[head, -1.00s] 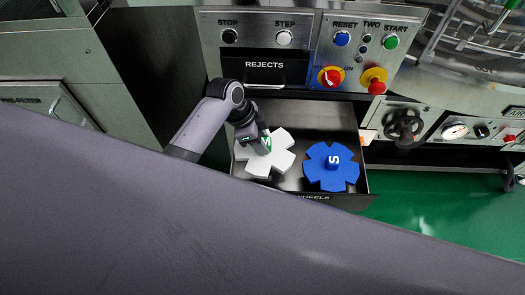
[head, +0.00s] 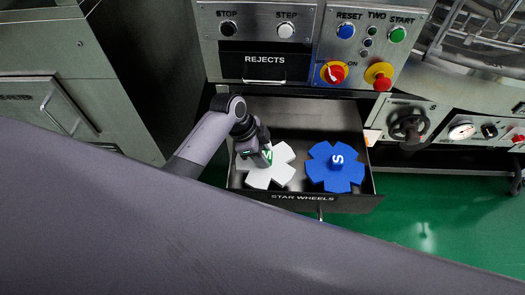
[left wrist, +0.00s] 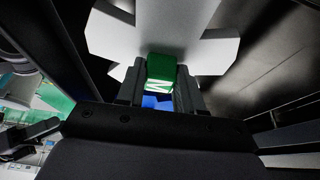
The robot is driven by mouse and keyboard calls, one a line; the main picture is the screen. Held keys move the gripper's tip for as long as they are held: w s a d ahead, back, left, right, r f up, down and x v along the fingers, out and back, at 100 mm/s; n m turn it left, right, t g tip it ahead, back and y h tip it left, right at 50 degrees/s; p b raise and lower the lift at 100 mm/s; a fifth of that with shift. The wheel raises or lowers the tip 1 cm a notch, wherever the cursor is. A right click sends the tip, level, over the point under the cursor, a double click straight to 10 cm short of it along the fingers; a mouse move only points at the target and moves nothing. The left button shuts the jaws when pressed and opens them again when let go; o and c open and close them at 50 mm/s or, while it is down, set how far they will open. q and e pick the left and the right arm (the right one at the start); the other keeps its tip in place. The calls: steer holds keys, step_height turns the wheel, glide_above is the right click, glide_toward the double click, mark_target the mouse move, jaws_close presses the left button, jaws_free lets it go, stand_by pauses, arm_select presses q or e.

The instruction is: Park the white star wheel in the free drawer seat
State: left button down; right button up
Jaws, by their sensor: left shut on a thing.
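The white star wheel (head: 282,172) sits in the left part of the open drawer marked STAR WHEELS (head: 303,197). It also shows in the left wrist view (left wrist: 215,52). My left gripper (head: 263,157) is over the wheel's hub, shut on its green block (left wrist: 162,70) marked with a letter. The blue star wheel (head: 336,176), marked S, sits to the right of the white one in the same drawer. The underside of the white wheel and its contact with the drawer floor are hidden. My right gripper is not in view.
The control panel (head: 318,38) stands above the drawer, with a closed REJECTS drawer (head: 252,67). A black handwheel (head: 408,124) and a gauge (head: 461,131) are to the right. Green floor (head: 430,210) is open at right. A large grey part of me covers the lower picture.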

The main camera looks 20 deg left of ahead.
arm_select(q)
steer(key=shift+d, duration=0.2)
stand_by(0.6)
steer(key=c, duration=0.6)
jaws_free()
steer(key=shift+c, duration=0.2)
steer(key=shift+a+f, duration=0.1)
